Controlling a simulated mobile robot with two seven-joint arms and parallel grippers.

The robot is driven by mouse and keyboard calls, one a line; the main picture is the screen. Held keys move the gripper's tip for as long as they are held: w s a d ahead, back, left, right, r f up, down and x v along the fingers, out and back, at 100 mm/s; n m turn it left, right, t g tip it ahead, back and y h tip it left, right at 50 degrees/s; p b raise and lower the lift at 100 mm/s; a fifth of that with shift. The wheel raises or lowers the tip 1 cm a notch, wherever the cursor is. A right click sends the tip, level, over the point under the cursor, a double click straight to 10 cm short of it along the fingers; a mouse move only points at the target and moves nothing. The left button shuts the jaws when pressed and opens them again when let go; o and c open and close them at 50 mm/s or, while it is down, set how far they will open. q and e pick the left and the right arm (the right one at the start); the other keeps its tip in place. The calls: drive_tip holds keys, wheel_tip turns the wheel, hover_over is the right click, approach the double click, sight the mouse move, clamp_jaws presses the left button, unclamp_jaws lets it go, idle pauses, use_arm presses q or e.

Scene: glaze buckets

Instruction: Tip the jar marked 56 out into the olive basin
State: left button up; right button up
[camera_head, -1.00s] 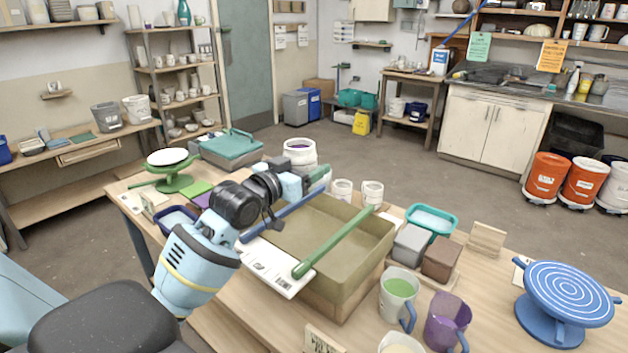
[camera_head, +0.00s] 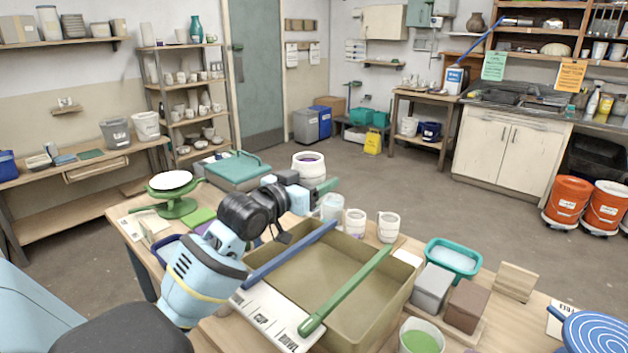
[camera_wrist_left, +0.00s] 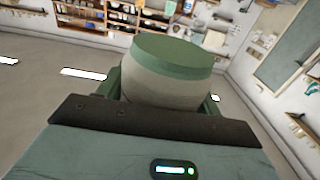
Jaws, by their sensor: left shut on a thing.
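The olive basin (camera_head: 385,308) stands on the table at the centre of the head view. My left gripper (camera_head: 325,190) is beyond its far left edge and shut on a pale jar (camera_head: 331,208), partly hidden by the gripper. In the left wrist view the held jar (camera_wrist_left: 170,85) has a beige body and a green top, and sits between green fingers. No number is readable on it. Two pale mugs (camera_head: 355,222) (camera_head: 388,228) stand to its right behind the basin. My right gripper is not in view.
A blue bar (camera_head: 290,255) and a green bar (camera_head: 345,290) lie across the basin. A white bucket (camera_head: 308,166) stands behind the gripper. A grey box (camera_head: 432,287), a brown box (camera_head: 466,305) and a teal tray (camera_head: 453,258) are right of the basin.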

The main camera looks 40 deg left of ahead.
use_arm(q)
drive_tip(key=shift+s+r, duration=0.1)
drive_tip(key=shift+r, duration=0.05)
drive_tip(key=shift+f, duration=2)
drive_tip(key=m, duration=0.1)
drive_tip(key=a+m, duration=0.1)
drive_tip(key=shift+a+r+m, duration=0.25)
drive_tip(key=shift+r+m, duration=0.1)
drive_tip(key=shift+m, duration=0.05)
drive_tip(key=shift+a+f+m, duration=0.2)
drive_tip(key=shift+f+m, duration=0.25)
drive_tip(key=shift+m, duration=0.25)
drive_tip(key=shift+r, duration=0.2)
drive_tip(key=m, duration=0.4)
drive_tip(key=a+f+m, duration=0.1)
drive_tip(key=m, duration=0.2)
drive_tip(key=f+m, duration=0.1)
drive_tip(key=m, duration=0.3)
drive_tip(key=shift+a+m, duration=0.25)
drive_tip(key=shift+m, duration=0.05)
